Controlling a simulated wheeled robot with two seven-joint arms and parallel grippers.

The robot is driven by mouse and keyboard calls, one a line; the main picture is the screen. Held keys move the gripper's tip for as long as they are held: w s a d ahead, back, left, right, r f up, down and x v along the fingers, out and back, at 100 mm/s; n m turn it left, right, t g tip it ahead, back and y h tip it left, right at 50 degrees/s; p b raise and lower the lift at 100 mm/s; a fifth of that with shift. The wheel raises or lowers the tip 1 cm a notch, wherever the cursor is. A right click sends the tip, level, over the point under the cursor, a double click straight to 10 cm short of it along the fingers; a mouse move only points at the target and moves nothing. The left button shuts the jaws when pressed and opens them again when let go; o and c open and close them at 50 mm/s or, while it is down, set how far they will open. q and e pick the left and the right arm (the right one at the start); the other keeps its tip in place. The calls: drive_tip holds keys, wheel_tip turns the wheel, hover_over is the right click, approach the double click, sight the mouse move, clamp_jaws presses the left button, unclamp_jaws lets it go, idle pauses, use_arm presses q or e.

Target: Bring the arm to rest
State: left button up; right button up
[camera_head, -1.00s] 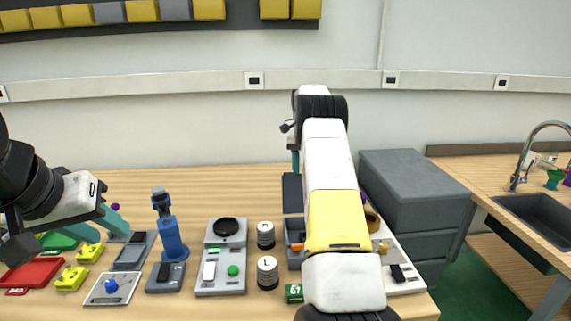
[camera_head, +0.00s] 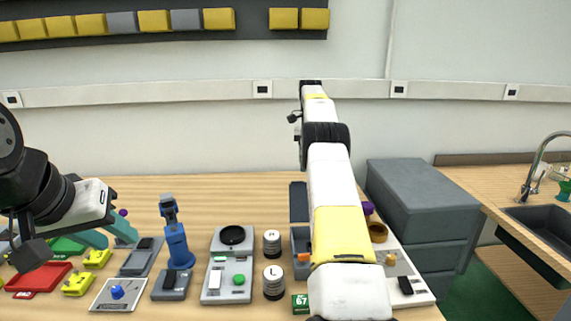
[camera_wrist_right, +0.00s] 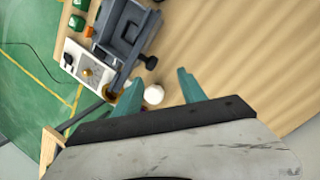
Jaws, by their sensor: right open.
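My left gripper (camera_head: 105,234) is above the left part of the table in the head view. Its two teal fingers stand apart, with nothing seen between them. My right arm reaches forward over the table, and its gripper is hidden at the far end in the head view. In the right wrist view my right gripper (camera_wrist_right: 158,92) has its teal fingers spread. A white round thing (camera_wrist_right: 153,94) shows between them, below; I cannot tell its distance, and it is not held.
A blue device (camera_head: 177,245), a grey scale-like device (camera_head: 229,272) and two canisters marked M (camera_head: 272,243) and L (camera_head: 274,283) stand on the table. A red tray (camera_head: 38,277) lies at left. A grey drawer unit (camera_head: 425,205) and a sink (camera_head: 540,220) are at right.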

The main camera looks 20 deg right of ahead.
drive_tip(key=s+a+r+n+t, duration=0.1)
drive_tip(key=s+a+r+n, duration=0.1)
drive_tip(key=r, duration=0.4)
drive_tip(key=s+a+r+n+t, duration=0.1)
drive_tip(key=s+a+r+t, duration=0.15)
drive_tip(key=r, duration=0.35)
drive_tip(key=s+a+r+n+t, duration=0.25)
drive_tip(key=s+a+r, duration=0.35)
drive_tip(key=s, duration=0.4)
drive_tip(key=s+a+f+n+t, duration=0.1)
drive_tip(key=s+a+f+n, duration=0.1)
drive_tip(key=s, duration=0.5)
drive_tip(key=s+a+f+n+t+y, duration=0.1)
drive_tip(key=s+a+f+n, duration=0.1)
drive_tip(key=s+a, duration=0.3)
drive_tip(key=s+a+f+n+t, duration=0.1)
drive_tip(key=s+a+f+n, duration=0.1)
drive_tip(key=s, duration=0.8)
wheel_tip(320, 180, down, 2)
drive_tip(key=shift+a+f+n, duration=0.1)
drive_tip(key=shift+a+n, duration=0.25)
drive_tip(key=shift+a, duration=0.45)
